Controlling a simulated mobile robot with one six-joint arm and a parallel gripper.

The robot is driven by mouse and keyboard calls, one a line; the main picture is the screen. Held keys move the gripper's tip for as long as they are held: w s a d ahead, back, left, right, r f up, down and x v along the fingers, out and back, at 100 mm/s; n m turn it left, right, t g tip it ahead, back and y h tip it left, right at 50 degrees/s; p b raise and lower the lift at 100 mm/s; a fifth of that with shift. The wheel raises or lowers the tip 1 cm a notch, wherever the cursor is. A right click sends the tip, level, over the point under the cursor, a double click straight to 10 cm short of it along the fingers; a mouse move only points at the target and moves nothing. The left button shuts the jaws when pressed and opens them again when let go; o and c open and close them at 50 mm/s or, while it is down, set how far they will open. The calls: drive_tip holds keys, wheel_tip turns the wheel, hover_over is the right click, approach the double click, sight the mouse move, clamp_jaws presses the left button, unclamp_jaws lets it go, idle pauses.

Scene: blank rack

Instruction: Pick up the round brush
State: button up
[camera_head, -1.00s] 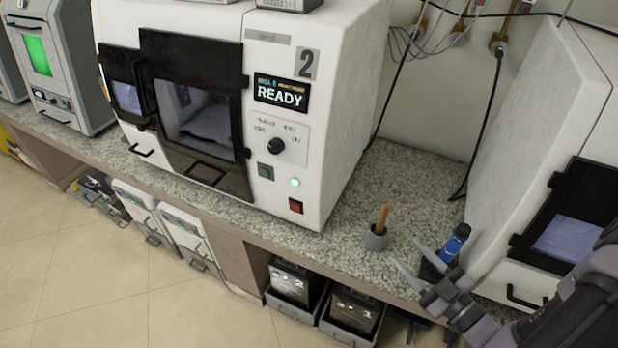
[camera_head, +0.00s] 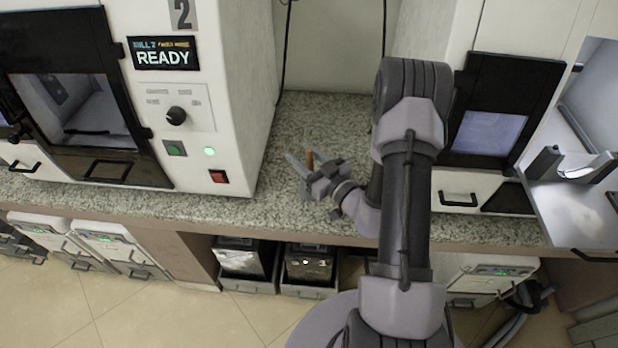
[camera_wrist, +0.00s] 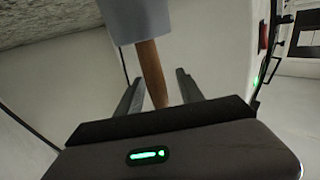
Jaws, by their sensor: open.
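The round brush shows as a brown wooden handle (camera_head: 310,158) that stands up out of a small grey cup on the counter; its head is hidden in the cup. In the wrist view, the handle (camera_wrist: 151,72) runs between the two fingers, with the grey cup (camera_wrist: 140,18) at the top of the picture. My gripper (camera_wrist: 158,84) is open, with a finger on each side of the handle and visible gaps to it. In the head view, my gripper (camera_head: 305,166) is at the handle and covers most of the cup.
The counter (camera_head: 290,120) is clear behind the cup. The white machine marked 2 (camera_head: 232,90) stands to the left. Another white machine (camera_head: 490,110) is to the right, partly behind my arm. Black bins (camera_head: 310,265) sit under the counter edge.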

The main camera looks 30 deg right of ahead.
drive_tip(key=shift+w+r, duration=0.1)
drive_tip(key=shift+w, duration=0.1)
clamp_jaws()
